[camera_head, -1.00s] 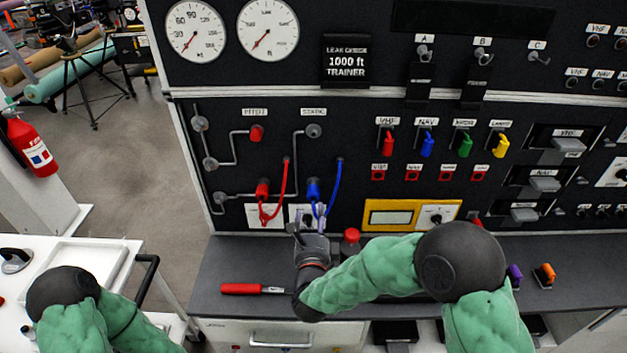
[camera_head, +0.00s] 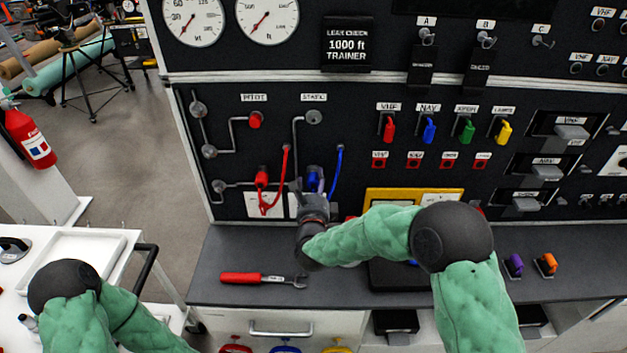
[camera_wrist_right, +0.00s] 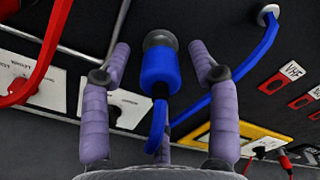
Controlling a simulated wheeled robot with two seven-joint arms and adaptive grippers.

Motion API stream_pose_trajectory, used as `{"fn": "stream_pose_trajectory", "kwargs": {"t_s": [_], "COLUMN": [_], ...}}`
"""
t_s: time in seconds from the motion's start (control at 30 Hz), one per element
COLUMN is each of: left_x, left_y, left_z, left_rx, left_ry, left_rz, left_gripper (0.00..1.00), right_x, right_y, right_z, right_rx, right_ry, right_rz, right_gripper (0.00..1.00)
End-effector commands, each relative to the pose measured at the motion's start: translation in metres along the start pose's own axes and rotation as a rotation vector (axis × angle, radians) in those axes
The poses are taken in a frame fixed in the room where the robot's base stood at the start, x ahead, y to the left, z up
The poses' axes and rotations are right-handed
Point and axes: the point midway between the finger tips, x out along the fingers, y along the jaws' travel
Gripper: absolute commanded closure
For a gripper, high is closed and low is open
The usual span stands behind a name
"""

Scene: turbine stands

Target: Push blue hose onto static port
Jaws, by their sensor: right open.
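The blue hose (camera_head: 338,173) loops from the panel to a blue end fitting (camera_head: 316,177), low on the panel below the label that reads like static. In the right wrist view this blue fitting (camera_wrist_right: 159,75) has a dark grey collar at its top, and the hose bends down from it. The static port (camera_head: 314,117) is a grey round fitting higher up, and it looks bare. My right gripper (camera_head: 310,188) is at the blue fitting. In the wrist view its two purple fingers (camera_wrist_right: 160,62) stand apart on either side of the fitting, with gaps. My left gripper is out of view.
The red hose (camera_head: 284,168) and its red fitting (camera_head: 262,178) are close on the left. A yellow-framed unit (camera_head: 376,196) is at the right. A red-handled tool (camera_head: 240,278) lies on the dark bench (camera_head: 215,255).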

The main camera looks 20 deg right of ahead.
Motion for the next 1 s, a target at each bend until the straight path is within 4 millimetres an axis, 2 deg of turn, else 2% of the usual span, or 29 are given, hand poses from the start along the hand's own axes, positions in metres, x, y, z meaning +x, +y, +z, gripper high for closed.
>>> {"fn": "stream_pose_trajectory", "kwargs": {"t_s": [1.0], "left_x": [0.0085], "left_y": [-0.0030], "left_z": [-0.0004], "left_rx": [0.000], "left_ry": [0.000], "left_rz": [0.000], "left_gripper": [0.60], "right_x": [0.0003], "right_y": [-0.0009], "right_z": [0.0004], "right_rx": [0.000], "right_ry": [0.000], "right_rz": [-0.001], "right_gripper": [0.39]}}
